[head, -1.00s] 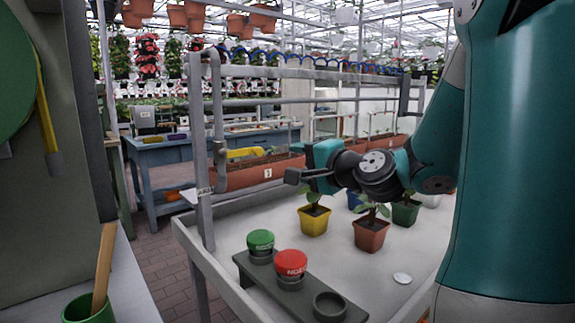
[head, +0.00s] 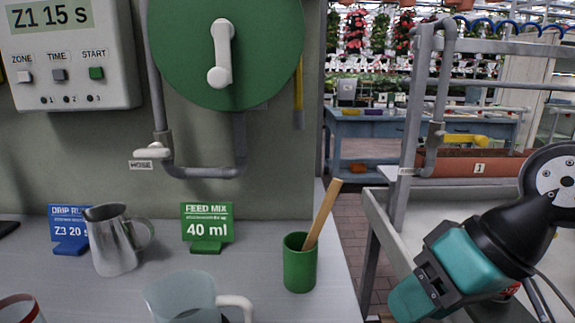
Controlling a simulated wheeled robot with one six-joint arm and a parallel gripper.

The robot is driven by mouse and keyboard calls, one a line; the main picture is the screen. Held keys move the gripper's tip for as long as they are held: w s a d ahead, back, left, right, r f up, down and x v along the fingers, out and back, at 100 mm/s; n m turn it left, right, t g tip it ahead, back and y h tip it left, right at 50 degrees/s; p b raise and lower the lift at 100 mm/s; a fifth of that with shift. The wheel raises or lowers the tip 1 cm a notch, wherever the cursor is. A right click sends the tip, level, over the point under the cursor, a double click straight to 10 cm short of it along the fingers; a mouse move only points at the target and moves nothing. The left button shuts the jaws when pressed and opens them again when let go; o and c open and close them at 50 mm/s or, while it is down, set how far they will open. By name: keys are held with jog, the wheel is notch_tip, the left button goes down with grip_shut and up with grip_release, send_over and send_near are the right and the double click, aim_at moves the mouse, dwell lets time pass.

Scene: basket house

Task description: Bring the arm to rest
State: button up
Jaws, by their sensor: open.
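My gripper (head: 428,283) is at the lower right, at the end of my teal and black arm. Its teal body points down and to the left, in front of the white bench's left end. Its fingertips cannot be made out, and I see nothing held in it. It is apart from the grey counter (head: 255,275) to its left.
On the counter stand a green cup (head: 300,268) with a wooden stick (head: 322,213), a steel pitcher (head: 112,240), a clear mug (head: 182,296) and a green FEED MIX sign (head: 207,226). A grey pipe frame (head: 409,115) rises behind my gripper. A blue table (head: 370,140) stands farther back.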

jog(key=s+n+g+h, duration=0.1)
jog(key=s+n+g, duration=0.15)
jog(key=s, duration=0.25)
notch_tip(320, 180, up, 14)
jog(key=p, duration=1.4)
jog(key=shift+a+f+h, duration=0.2)
jog(key=shift+f+h, duration=0.05)
jog(key=shift+h, duration=0.05)
